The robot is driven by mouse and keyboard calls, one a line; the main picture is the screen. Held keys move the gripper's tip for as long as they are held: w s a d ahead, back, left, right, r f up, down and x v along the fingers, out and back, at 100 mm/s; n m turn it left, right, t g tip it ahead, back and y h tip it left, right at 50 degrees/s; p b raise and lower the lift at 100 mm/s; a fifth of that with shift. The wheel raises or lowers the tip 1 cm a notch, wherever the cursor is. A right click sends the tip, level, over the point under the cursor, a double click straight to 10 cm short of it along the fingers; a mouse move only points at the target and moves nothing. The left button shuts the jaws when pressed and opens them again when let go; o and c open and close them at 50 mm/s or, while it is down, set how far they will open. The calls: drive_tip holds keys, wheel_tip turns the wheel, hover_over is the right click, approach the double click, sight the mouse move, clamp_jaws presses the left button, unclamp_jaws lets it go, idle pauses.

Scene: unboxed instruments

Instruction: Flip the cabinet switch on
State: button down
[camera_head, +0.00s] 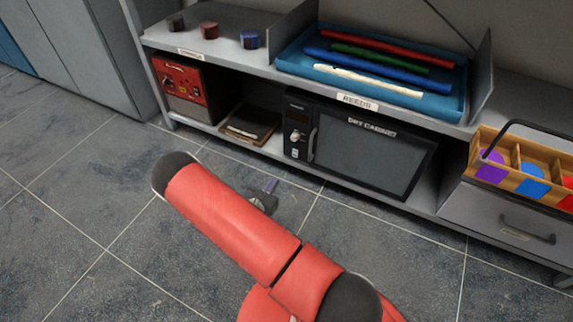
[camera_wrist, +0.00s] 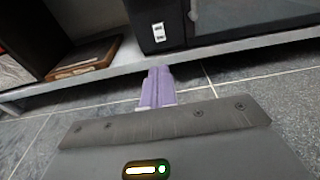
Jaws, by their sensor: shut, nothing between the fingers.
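The black dry cabinet (camera_head: 368,155) stands on the lower shelf, its dark door closed. Its left control panel carries a round knob (camera_head: 295,137) and, below it, a small white switch (camera_head: 294,153). The switch also shows in the wrist view (camera_wrist: 158,32), upright on the black panel; I cannot tell which way it is set. My gripper (camera_wrist: 158,70) is shut and empty, its purple fingers together. It points at the lower shelf edge, below the switch in the picture and apart from it. In the head view my gripper (camera_head: 270,186) is mostly hidden behind my red arm.
A brown-edged flat case (camera_head: 249,124) lies left of the cabinet, then a red instrument (camera_head: 183,82). A blue tray of reeds (camera_head: 290,68) sits on the shelf above. A wooden caddy (camera_head: 482,134) stands at right. The floor in front is clear.

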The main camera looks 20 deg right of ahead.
sight(294, 156)
drive_tip(key=b+x, duration=0.1)
drive_tip(key=x, duration=1.3)
drive_tip(key=shift+r+b, duration=0.1)
drive_tip(key=shift+b, duration=0.2)
